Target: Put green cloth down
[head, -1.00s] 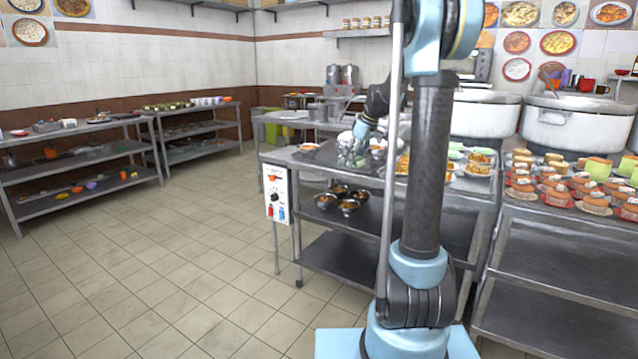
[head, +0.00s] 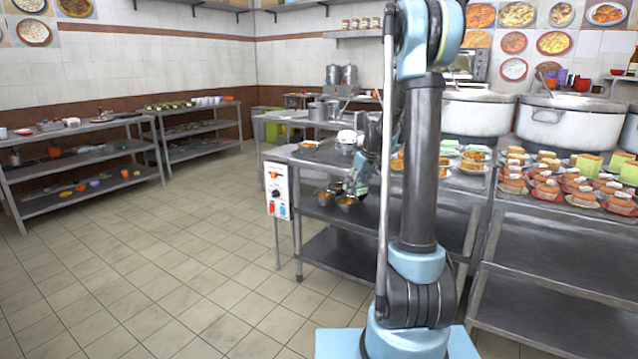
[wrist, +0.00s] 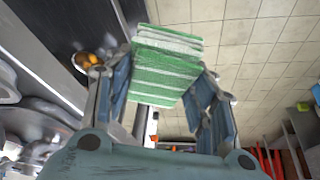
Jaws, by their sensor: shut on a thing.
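The green cloth (wrist: 168,65) has green and white stripes and looks folded. In the wrist view it sits between the two fingers of my gripper (wrist: 165,100), which is shut on it. I cannot make out the cloth in the head view. The arm hides part of the table.
Bowls of food (head: 346,201) stand on the table's middle shelf. Plates of food (head: 472,166) are on top. Large pots (head: 570,125) stand behind at right. The tiled floor (head: 190,260) at left is clear.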

